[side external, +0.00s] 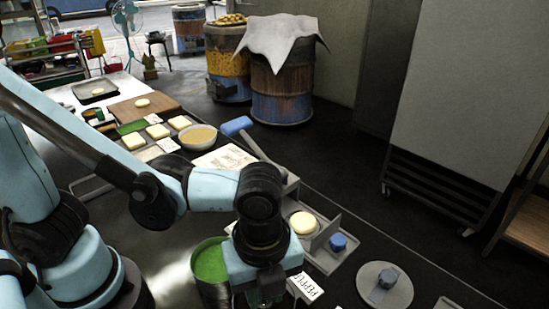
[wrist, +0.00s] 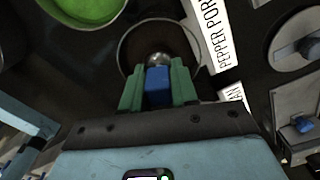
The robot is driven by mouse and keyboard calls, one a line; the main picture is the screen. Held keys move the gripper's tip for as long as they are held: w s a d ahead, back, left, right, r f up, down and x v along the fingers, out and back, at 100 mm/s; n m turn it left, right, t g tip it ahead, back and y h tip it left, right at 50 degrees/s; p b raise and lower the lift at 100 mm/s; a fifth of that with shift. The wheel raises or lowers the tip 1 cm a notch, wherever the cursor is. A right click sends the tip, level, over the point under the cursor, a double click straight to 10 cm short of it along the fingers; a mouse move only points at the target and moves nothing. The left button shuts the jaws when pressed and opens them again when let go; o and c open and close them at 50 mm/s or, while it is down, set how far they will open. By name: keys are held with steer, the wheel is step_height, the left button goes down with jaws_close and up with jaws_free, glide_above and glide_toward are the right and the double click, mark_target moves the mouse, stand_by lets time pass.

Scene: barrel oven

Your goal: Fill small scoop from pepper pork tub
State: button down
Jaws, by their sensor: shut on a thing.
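My gripper (wrist: 157,88) is shut on the blue handle of the small scoop (wrist: 157,76), which lies between the green fingers. The scoop's round metal end (wrist: 158,60) shows just beyond the fingertips, over or inside a round, thin-rimmed tub (wrist: 121,45). The label beside this tub reads PEPPER POR, cut off at the frame edge. I cannot tell the scoop's depth in the tub, or whether it holds anything. In the side external view, my gripper (side external: 262,288) is low at the bottom edge; its body hides the scoop and tub there.
A tub with green contents (side external: 210,264) stands just left of my gripper. To the right are a tray with a pale round piece (side external: 303,223) and a blue item (side external: 338,241), then a round plate (side external: 401,291) with a blue-handled tool (side external: 387,279). A white label (side external: 305,287) lies close by.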

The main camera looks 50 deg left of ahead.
steer(key=shift+r, duration=2.95)
steer(key=w+a+r+n, duration=0.3)
steer(key=w+a+n, duration=0.3)
steer(key=a+n, duration=0.4)
steer(key=w+a+r+n, duration=0.3)
steer(key=w+a+n, duration=0.4)
steer(key=a+n, duration=0.3)
steer(key=n, duration=0.2)
steer(key=shift+a+n, duration=0.4)
